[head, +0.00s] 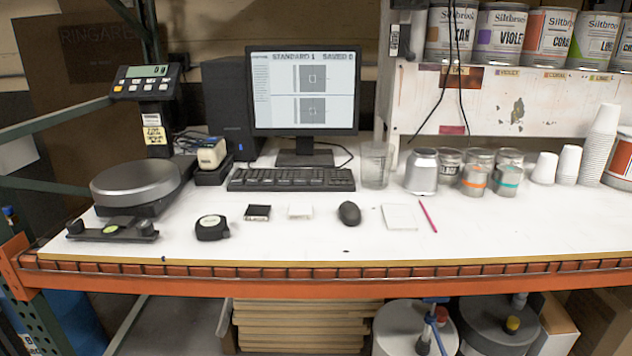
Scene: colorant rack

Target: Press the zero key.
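A bench scale stands at the left end of the white bench, with a round grey pan (136,180) on a dark base. Its indicator head (147,82) sits on a post behind the pan, above the bench. A greenish display (148,71) is lit on it; its digits are too small to read surely. Below the display is a row of small keys (146,86), the leftmost one yellowish. Their labels are too small to read, so I cannot tell which is the zero key. Neither of my grippers is in view.
A green rack beam (56,119) runs left of the indicator. The bench front is mostly clear.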

